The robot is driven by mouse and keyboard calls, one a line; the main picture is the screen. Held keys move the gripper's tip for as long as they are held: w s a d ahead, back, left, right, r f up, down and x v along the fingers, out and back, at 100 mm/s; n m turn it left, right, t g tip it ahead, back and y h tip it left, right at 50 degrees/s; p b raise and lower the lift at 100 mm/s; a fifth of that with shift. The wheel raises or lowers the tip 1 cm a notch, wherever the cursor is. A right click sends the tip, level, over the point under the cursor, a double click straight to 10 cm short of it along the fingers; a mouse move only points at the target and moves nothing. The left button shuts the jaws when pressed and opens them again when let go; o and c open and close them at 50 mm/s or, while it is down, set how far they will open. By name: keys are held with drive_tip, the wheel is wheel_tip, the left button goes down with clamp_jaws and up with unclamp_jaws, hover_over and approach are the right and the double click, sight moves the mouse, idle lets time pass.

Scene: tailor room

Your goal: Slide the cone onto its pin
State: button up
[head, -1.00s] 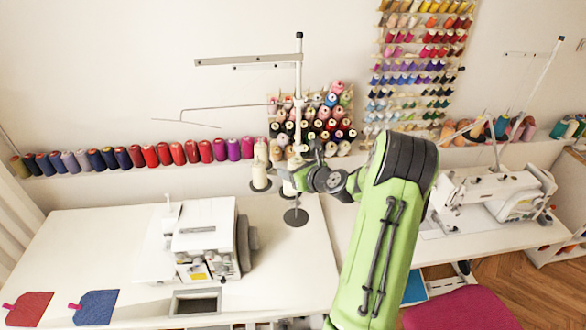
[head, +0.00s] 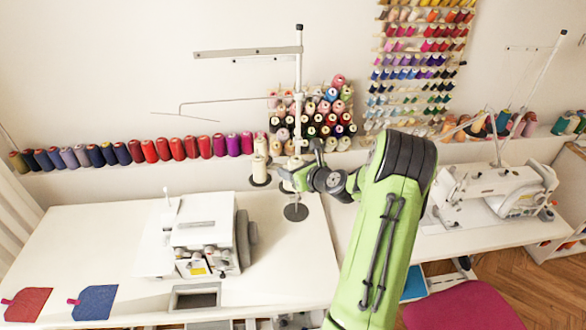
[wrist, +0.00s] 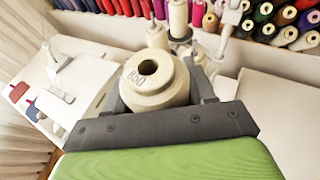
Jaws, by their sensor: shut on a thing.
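My gripper (wrist: 157,84) is shut on a cream cone of thread (wrist: 147,92), with one finger on each side. The cone's round top hole faces the wrist camera and dark print shows on its top. In the head view my gripper (head: 297,178) is over the thread stand, and the held cone is mostly hidden there. A dark round disc (head: 295,212) of the stand is just below the gripper; a thin upright shows above it, but its tip is hard to make out. The cone's lower end is hidden in the wrist view.
Other cream cones (head: 260,170) stand left of my gripper; one also shows in the wrist view (wrist: 157,37). The stand's tall pole (head: 299,85) rises close behind. A white overlock machine (head: 205,240) is left on the white table (head: 100,235). A thread rack (head: 325,115) is behind.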

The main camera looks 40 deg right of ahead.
drive_tip(key=shift+f+b, duration=3.6)
drive_tip(key=shift+f, duration=1.95)
drive_tip(key=o, duration=1.2)
drive_tip(key=shift+s+r, duration=0.1)
drive_tip(key=v, duration=1.5)
drive_tip(key=shift+s+a+r, duration=0.1)
drive_tip(key=shift+s, duration=0.15)
